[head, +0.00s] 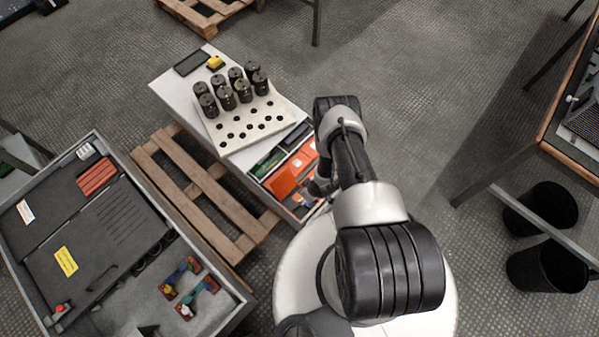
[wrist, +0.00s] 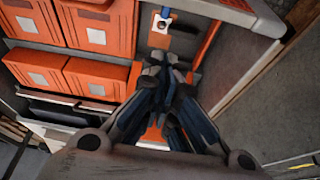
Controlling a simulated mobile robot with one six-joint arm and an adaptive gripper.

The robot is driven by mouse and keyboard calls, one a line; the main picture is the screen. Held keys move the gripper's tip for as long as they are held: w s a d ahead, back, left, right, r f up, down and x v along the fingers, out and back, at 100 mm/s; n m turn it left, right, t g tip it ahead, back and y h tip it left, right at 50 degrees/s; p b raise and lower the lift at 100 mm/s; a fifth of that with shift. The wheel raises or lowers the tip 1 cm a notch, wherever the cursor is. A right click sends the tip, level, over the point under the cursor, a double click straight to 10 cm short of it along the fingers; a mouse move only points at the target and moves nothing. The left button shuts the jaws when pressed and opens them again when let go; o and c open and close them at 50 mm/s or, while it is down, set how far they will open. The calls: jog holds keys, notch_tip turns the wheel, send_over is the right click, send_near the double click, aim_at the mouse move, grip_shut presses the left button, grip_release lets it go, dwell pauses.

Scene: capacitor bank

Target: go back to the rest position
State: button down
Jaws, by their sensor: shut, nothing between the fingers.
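My gripper (wrist: 165,85) shows in the wrist view with its fingers together and nothing between them. It is over an open drawer holding orange boxes (wrist: 95,82). In the head view my arm reaches forward and bends down, and my gripper (head: 322,188) is partly hidden behind it, beside the open drawer (head: 300,212). I cannot tell whether the fingers touch anything in the drawer.
A white cabinet (head: 168,84) carries a perforated tray (head: 262,130) with several black cylinders (head: 228,98). A wooden pallet (head: 190,172) and an open case (head: 130,290) are at left. Black bins (head: 545,265) and a bench (head: 580,150) stand at right. The floor between is clear.

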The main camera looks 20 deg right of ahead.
jog(key=w+d+r+h, duration=0.1)
jog(key=w+d+r, duration=0.1)
jog(key=w+r, duration=0.7)
jog(key=w+d+r+h, duration=0.1)
jog(key=w+d+r, duration=0.3)
jog(key=r, duration=0.9)
notch_tip(320, 180, up, 24)
jog(key=w+a+m, duration=0.2)
jog(key=a, duration=0.1)
jog(key=s+a+r+m, duration=0.1)
jog(key=s+a+r, duration=0.1)
jog(key=s+r, duration=0.55)
jog(key=s+a+r+m, duration=0.15)
jog(key=s+r, duration=0.25)
jog(key=r, duration=0.7)
jog(key=s+a+r, duration=0.2)
jog(key=s+r, duration=0.1)
jog(key=s, duration=0.7)
jog(key=s+a+r+t, duration=0.1)
jog(key=s+a+r, duration=0.2)
jog(key=s, duration=0.7)
jog(key=shift+a+r, duration=0.3)
jog(key=shift+a, duration=0.05)
jog(key=shift+d, duration=0.1)
